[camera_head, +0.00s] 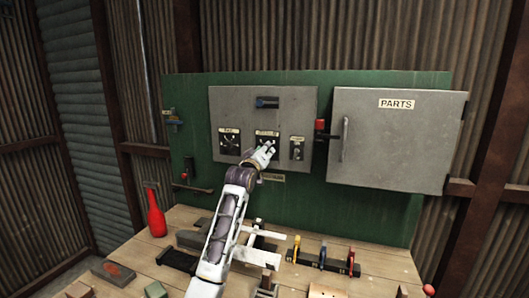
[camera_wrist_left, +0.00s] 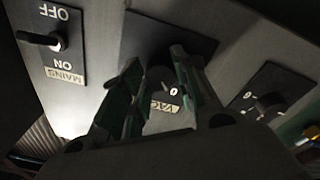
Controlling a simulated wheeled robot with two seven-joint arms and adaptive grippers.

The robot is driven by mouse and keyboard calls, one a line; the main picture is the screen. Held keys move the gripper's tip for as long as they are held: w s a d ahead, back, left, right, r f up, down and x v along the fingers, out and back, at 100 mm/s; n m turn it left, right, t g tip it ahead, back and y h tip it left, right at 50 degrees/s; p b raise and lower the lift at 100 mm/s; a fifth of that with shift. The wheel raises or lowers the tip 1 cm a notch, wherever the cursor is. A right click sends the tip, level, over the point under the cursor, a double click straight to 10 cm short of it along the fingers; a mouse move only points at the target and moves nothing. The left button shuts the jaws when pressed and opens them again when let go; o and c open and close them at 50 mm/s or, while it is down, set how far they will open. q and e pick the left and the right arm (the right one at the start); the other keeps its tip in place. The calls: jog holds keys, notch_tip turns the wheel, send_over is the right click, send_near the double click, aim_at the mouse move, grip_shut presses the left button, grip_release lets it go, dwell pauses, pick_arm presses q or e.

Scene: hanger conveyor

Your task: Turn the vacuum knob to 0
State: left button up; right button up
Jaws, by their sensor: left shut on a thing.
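The vacuum knob (camera_wrist_left: 160,77) is a dark round knob on the grey control panel (camera_head: 222,103). In the left wrist view, turned upside down, a VAC label (camera_wrist_left: 165,105) and a 0 mark show beside it. My left gripper (camera_head: 266,152) reaches the vacuum dial plate (camera_head: 266,136) in the head view and covers part of it. In the left wrist view the fingers of my left gripper (camera_wrist_left: 157,66) stand on both sides of the knob, shut on it. The knob's pointer direction is too dark to tell. My right gripper is in neither view.
The MAINS switch (camera_wrist_left: 42,40) and another dial (camera_wrist_left: 270,103) flank the knob. A grey PARTS cabinet (camera_head: 390,145) is to the right. The wooden bench below holds a red bottle (camera_head: 156,215), a rack of coloured-handled tools (camera_head: 322,262) and several blocks.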

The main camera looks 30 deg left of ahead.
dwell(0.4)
pick_arm(q)
jog(key=o, duration=1)
jog(key=shift+s, duration=0.2)
jog(key=v, duration=1.1)
jog(key=shift+s+f, duration=0.15)
jog(key=shift+s, duration=0.15)
dwell(0.3)
